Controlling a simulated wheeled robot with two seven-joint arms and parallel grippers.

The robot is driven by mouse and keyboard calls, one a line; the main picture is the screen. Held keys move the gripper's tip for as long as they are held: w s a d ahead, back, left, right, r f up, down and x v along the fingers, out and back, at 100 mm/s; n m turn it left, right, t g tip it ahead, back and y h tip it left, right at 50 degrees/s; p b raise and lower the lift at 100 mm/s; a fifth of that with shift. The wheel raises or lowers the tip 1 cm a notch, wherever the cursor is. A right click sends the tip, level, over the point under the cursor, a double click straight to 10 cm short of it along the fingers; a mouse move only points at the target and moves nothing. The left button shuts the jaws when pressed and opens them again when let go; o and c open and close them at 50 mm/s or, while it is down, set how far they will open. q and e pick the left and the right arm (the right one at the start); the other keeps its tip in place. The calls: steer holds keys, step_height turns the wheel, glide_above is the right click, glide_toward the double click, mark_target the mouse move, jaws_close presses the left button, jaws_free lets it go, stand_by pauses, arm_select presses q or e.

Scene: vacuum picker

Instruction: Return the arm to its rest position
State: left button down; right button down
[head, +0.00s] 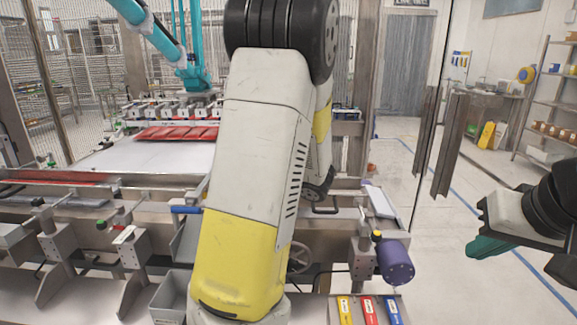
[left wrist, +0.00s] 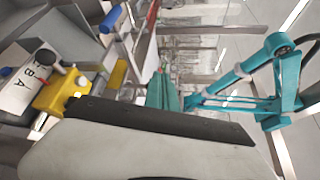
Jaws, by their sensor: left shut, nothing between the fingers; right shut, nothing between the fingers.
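My right gripper (head: 488,247), with teal fingers, is at the right edge of the head view. It is shut and empty, held over open floor, apart from the machine and shelves. My other arm stands in the middle of the head view as a large white and yellow link with black joints, hiding much of the machine behind it. My left gripper's teal fingers (left wrist: 163,92) show in the left wrist view beyond the pale hand body. They are shut with nothing visible between them. The left gripper cannot be made out in the head view.
A machine bench with a white table (head: 150,158) and red pads (head: 176,132) fills the left and middle. A purple cylinder (head: 396,261) and coloured-handled tools (head: 369,310) are at its front. A teal robot arm (head: 150,28) stands behind.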

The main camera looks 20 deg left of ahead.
arm_select(q)
steer(key=s+d+f+n+g+h, duration=0.1)
steer(key=s+d+f+n+h, duration=0.1)
steer(key=s+d+f+h, duration=0.25)
steer(key=s+d+f+n+g+h, duration=0.1)
steer(key=s+d+n+g+h, duration=0.15)
steer(key=s+h, duration=0.4)
steer(key=s+d+r+t+h, duration=0.2)
steer(key=d+r+t+h, duration=0.1)
steer(key=d, duration=0.6)
steer(key=s+d+r+t+h, duration=0.3)
steer(key=d+r+h, duration=0.1)
steer(key=d, duration=0.5)
steer(key=shift+s+r, duration=0.25)
steer(key=shift+r, duration=0.4)
